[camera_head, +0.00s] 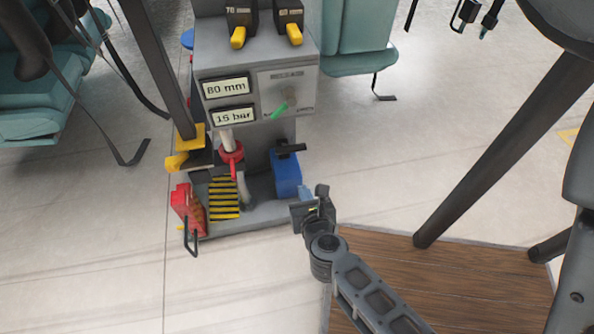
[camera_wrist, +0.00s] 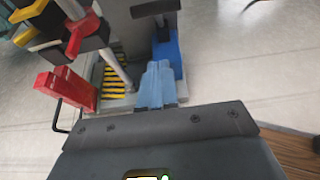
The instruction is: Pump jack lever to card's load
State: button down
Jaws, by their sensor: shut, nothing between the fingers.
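A grey machine stands on a base plate (camera_head: 250,216). Its two displays read "80 mm" (camera_head: 225,87) and "15 bar" (camera_head: 233,116). A blue block (camera_head: 286,178) with a black bar (camera_head: 289,149) across its top stands at the right of the base; I cannot tell if this bar is the jack lever. Both also show in the wrist view, the block (camera_wrist: 168,56) and the bar (camera_wrist: 155,8). My gripper (camera_head: 305,191) is shut and empty, low and just right of the blue block. Its light blue fingertips (camera_wrist: 157,75) point toward the machine. I cannot make out a load card.
A red block (camera_head: 189,210) with a black wire handle stands at the base's left. A red collar (camera_head: 231,154) sits on a rod above yellow-black stripes (camera_head: 224,197). Teal seats stand behind; a brown platform (camera_head: 450,290) lies right.

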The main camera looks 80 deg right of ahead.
aim_at(287, 147)
jog(key=d+r+p+x, duration=0.1)
jog(key=r+x, duration=0.1)
jog(key=x, duration=1)
jog(key=shift+w+d+r, duration=0.3)
jog(key=shift+w, duration=0.05)
